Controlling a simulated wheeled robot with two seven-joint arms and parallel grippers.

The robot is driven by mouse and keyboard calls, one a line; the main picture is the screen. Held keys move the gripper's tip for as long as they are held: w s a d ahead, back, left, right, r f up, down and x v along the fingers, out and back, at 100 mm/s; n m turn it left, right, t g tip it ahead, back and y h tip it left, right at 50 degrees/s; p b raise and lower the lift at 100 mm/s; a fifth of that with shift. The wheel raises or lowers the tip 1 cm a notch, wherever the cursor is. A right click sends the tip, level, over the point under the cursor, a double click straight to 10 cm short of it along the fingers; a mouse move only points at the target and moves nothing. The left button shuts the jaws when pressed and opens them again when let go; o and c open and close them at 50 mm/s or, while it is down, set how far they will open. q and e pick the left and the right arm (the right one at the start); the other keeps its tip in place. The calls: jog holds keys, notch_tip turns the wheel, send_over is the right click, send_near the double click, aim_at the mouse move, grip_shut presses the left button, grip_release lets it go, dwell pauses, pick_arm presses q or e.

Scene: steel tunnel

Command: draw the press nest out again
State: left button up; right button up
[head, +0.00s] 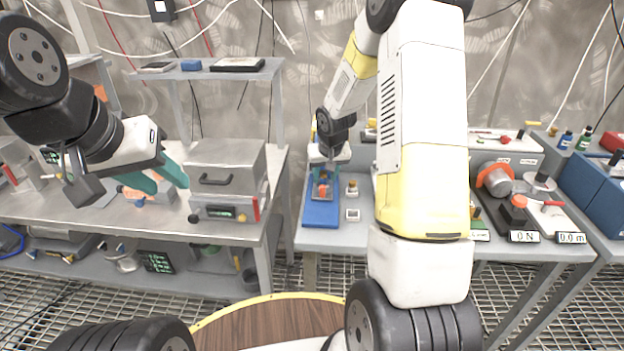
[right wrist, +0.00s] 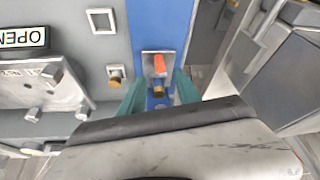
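The press nest (right wrist: 148,60) is a small grey metal plate with an orange piece on it and a brass knob (right wrist: 158,91) at its near end. It sits on a blue base (head: 321,214). In the head view the nest (head: 322,194) is small and partly covered by my right gripper (head: 323,176). In the right wrist view the teal fingers of this gripper (right wrist: 160,88) stand apart on both sides of the knob, with gaps visible.
A brass button (right wrist: 115,77) and a white-framed square (right wrist: 102,21) lie beside the blue base. A sign reading OPEN (right wrist: 22,39) is upside down on the left. The grey box (head: 226,165) stands on the left bench. My right arm hides part of the right bench.

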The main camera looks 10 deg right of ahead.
aim_at(322, 186)
jog(key=x, duration=0.7)
jog(key=shift+w+f, duration=0.15)
grip_shut()
dwell(1.2)
